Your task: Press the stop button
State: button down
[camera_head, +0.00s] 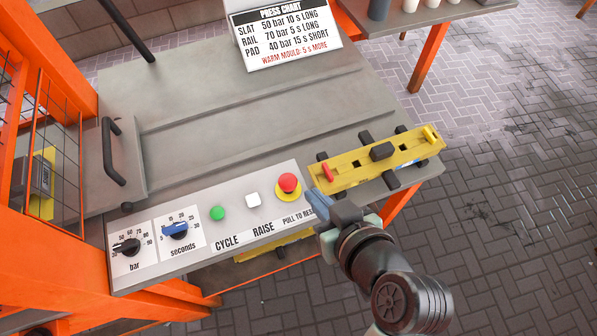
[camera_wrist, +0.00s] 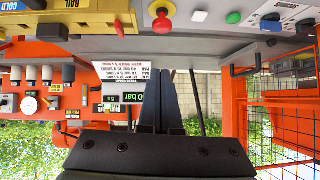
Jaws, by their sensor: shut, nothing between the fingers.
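The stop button (camera_head: 288,183) is a red mushroom head on a yellow base, at the right end of the sloped control panel (camera_head: 181,249), above the words PULL TO RESET. It also shows in the wrist view, at top centre, as a red knob (camera_wrist: 160,22). My gripper (camera_head: 316,198) is just right of the button in the head view, apart from it as far as I can tell. Its blue-grey fingers are shut and empty. In the wrist view the dark fingers (camera_wrist: 162,80) point up below the button, with a gap between.
A white button (camera_head: 253,200), a green button (camera_head: 217,213) and two dials, seconds (camera_head: 176,231) and bar (camera_head: 128,247), lie left of the stop button. A yellow mould (camera_head: 350,163) with black clamps is close to its right. A press chart (camera_head: 287,42) stands behind.

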dwell(0.3)
send_near(287, 176)
jog(key=w+a+r, duration=0.1)
jog(key=w, duration=0.3)
jog(key=f, duration=0.2)
jog(key=shift+a+f, duration=0.3)
jog(key=shift+w+a+f, duration=0.1)
jog(key=shift+f, duration=0.65)
